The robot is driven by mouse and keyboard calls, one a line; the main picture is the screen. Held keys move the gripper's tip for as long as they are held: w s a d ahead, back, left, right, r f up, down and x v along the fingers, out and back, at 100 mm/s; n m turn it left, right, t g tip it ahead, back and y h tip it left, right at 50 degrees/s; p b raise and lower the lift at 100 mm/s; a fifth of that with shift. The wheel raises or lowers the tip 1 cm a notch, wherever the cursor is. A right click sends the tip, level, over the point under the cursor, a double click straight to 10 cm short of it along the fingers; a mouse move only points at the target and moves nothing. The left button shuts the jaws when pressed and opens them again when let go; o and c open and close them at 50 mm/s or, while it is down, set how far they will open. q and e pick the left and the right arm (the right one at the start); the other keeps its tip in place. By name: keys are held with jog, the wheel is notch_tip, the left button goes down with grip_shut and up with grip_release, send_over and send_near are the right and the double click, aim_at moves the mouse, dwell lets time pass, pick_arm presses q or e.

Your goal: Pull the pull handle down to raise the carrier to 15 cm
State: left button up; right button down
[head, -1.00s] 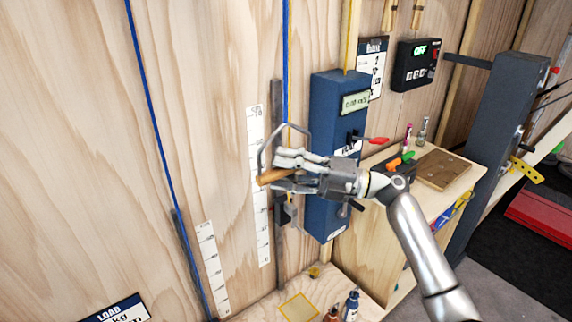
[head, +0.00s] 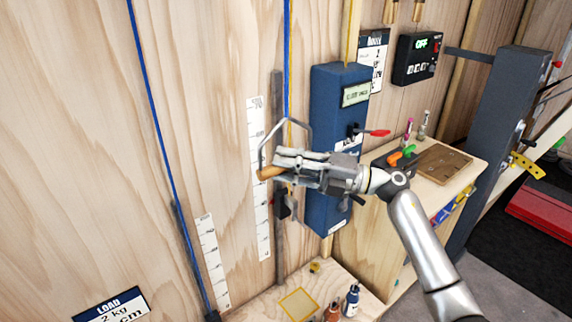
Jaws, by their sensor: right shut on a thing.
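The pull handle is a wooden grip (head: 268,173) on a grey metal bail, hung from the blue rope (head: 287,60). My right gripper (head: 284,168) is shut on the wooden grip, in front of the tall white scale (head: 257,190). The rope runs down to the top of the bail. Another blue rope (head: 154,110) runs down at the left, beside a shorter white scale (head: 212,265). A dark piece at that rope's foot (head: 212,316) is cut off by the lower edge, and I cannot tell whether it is the carrier. My left gripper is not in view.
A blue box (head: 325,215) with a small display and a red lever stands just right of the handle. A wooden shelf (head: 365,308) with small bottles lies below. A load sign (head: 112,308) is at lower left. A wooden bench (head: 460,182) stands at right.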

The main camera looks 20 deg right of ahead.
notch_tip(320, 180, down, 14)
jog(key=b, duration=0.8)
jog(key=shift+g+b, duration=0.3)
jog(key=shift+b, duration=0.1)
jog(key=shift+a, duration=0.1)
jog(key=c, duration=1.4)
grip_release()
jog(key=shift+o, duration=0.7)
jog(key=shift+r, duration=0.15)
jog(key=shift+d, duration=0.2)
jog(key=v, duration=1.2)
